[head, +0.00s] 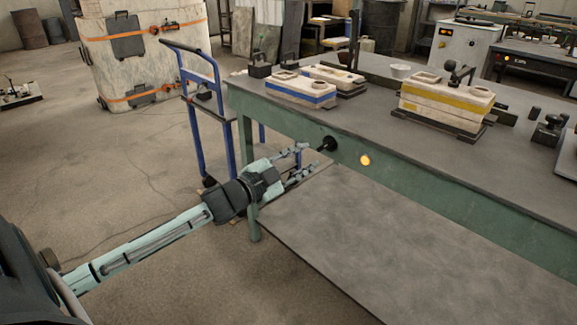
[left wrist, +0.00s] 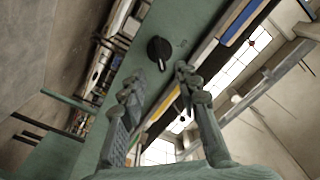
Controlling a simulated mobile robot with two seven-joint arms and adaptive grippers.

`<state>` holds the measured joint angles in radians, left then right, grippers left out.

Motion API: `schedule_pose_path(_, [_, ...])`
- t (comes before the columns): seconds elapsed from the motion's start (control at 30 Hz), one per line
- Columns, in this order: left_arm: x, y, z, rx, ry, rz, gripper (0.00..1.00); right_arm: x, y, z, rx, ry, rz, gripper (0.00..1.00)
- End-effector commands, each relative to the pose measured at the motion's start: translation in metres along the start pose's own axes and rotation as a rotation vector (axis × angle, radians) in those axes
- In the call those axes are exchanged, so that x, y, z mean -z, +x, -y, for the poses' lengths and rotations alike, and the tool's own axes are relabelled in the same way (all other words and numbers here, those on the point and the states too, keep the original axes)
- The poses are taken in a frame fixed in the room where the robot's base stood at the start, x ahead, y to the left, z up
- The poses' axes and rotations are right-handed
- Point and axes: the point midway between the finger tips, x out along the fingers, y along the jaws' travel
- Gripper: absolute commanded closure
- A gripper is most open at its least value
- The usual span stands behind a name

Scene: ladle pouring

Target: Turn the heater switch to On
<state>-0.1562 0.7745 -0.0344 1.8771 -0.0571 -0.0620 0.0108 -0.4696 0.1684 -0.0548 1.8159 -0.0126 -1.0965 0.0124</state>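The heater switch (head: 327,144) is a black round knob on the green front edge of the workbench, near its left end. In the left wrist view the knob (left wrist: 159,52) shows beyond the fingers, with a pale pointer mark on its face. My left gripper (head: 304,160) is open, just short of the knob and pointing at it. In the left wrist view its two fingers (left wrist: 160,88) stand apart with nothing between them, and the knob lies past the tips. An orange lamp (head: 365,160) glows on the bench front, right of the knob. My right gripper is not in view.
The workbench (head: 420,147) carries a blue-striped mould (head: 300,92), a yellow-striped mould (head: 445,103) and a small white bowl (head: 400,71). A lower shelf (head: 370,240) juts out below. A blue trolley (head: 205,110) stands left of the bench.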

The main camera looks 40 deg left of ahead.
Motion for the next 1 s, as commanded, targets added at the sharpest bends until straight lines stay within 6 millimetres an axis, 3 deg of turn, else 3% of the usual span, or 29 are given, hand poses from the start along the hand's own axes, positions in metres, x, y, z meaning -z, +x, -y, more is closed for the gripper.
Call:
schedule_pose_path(0.1, [-0.001,-0.024,-0.002,-0.003,-0.001,0.001,0.68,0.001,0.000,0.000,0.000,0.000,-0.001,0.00])
schedule_pose_path(0.33, [0.000,-0.051,-0.001,-0.001,-0.001,0.000,0.68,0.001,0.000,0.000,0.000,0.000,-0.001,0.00])
schedule_pose_path(1.0, [0.000,-0.056,0.000,0.001,-0.001,0.000,0.68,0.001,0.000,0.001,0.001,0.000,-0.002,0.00])
